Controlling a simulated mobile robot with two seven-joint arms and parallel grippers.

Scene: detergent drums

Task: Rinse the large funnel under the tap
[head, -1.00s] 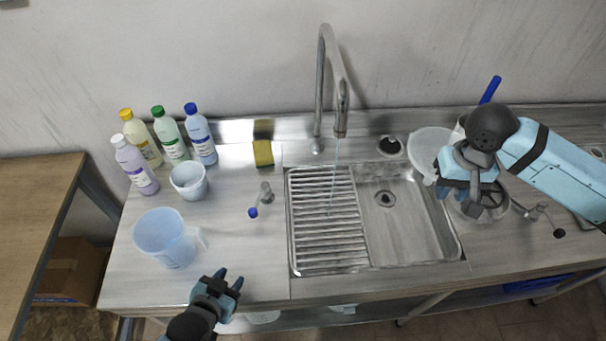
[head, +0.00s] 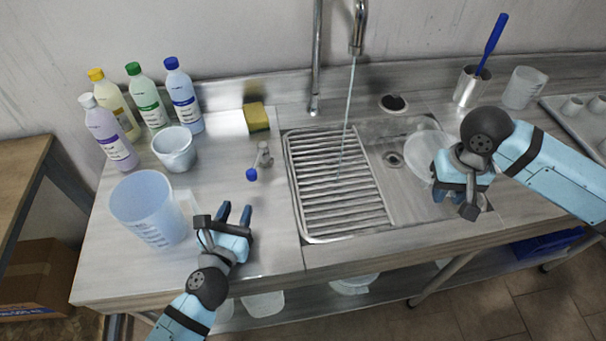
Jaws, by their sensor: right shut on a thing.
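The large funnel, a pale translucent round piece (head: 420,153), is over the right part of the sink (head: 375,205). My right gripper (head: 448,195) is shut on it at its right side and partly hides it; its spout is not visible. The tap (head: 357,38) stands behind the sink, and a thin stream of water (head: 349,105) runs from it onto the ribbed drain rack (head: 335,190). The funnel is to the right of the stream, apart from it. My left gripper (head: 236,213) is open and empty above the counter, beside the large measuring jug's handle.
The large jug (head: 150,208), a small jug (head: 175,150) and several bottles (head: 146,97) stand at the left. A sponge (head: 256,117) and a small blue-tipped fitting (head: 264,156) are left of the sink. A brush holder (head: 470,86) and a beaker (head: 524,88) stand at back right.

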